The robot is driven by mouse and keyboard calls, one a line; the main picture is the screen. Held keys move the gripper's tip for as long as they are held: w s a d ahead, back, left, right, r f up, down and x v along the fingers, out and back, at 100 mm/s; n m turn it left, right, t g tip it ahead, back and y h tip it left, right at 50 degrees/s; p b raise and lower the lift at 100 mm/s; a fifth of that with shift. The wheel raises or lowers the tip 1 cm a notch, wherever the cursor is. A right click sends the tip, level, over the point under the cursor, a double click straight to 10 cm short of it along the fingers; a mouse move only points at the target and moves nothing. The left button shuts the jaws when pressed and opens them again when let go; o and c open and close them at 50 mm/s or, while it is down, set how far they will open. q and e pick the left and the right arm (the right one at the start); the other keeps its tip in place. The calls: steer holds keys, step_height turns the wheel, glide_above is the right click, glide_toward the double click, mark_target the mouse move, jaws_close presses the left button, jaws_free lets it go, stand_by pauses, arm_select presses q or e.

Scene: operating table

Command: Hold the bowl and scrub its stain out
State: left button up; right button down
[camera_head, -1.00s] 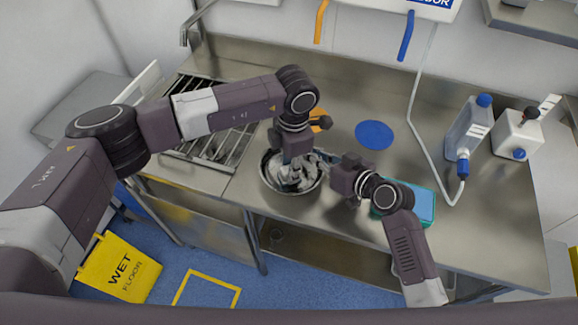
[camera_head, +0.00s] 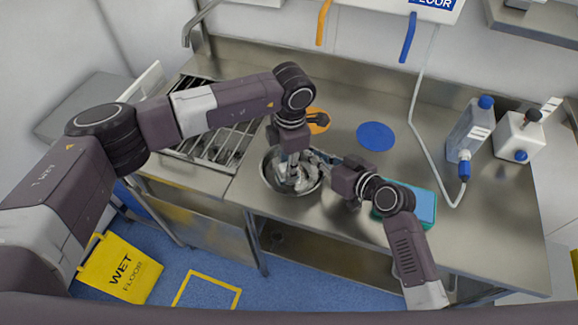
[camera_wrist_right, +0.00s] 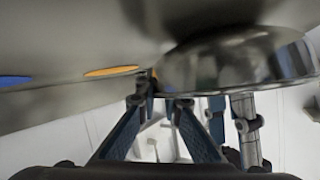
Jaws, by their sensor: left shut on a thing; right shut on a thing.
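The shiny metal bowl (camera_head: 267,178) stands on the steel counter, tilt unclear. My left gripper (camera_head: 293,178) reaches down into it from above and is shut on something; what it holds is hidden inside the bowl. My right gripper (camera_head: 322,158) is at the bowl's right rim, shut on it as far as I can tell. In the right wrist view the right fingers (camera_wrist_right: 160,95) meet the edge of the bowl (camera_wrist_right: 235,62), and grey fingers of my left gripper show beside it. I cannot make out a stain among the reflections.
An orange disc (camera_head: 319,122) and a blue disc (camera_head: 375,135) lie flat behind the bowl. Bottles (camera_head: 468,130) stand at the right, and a rack (camera_head: 210,145) is at the left.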

arm_select(q)
steer(key=shift+s+d, duration=0.65)
steer(key=shift+s, duration=0.25)
arm_select(e)
steer(key=shift+f, duration=0.1)
arm_select(q)
steer(key=shift+w+a, duration=0.1)
steer(key=shift+w+a, duration=0.65)
steer(key=shift+w, duration=0.2)
steer(key=shift+s, duration=0.1)
steer(key=shift+s+d+f, duration=0.1)
steer(key=shift+s+d, duration=0.65)
steer(key=shift+s, duration=0.05)
steer(key=shift+a, duration=0.1)
steer(key=shift+w+a, duration=0.7)
steer(key=shift+w, duration=0.2)
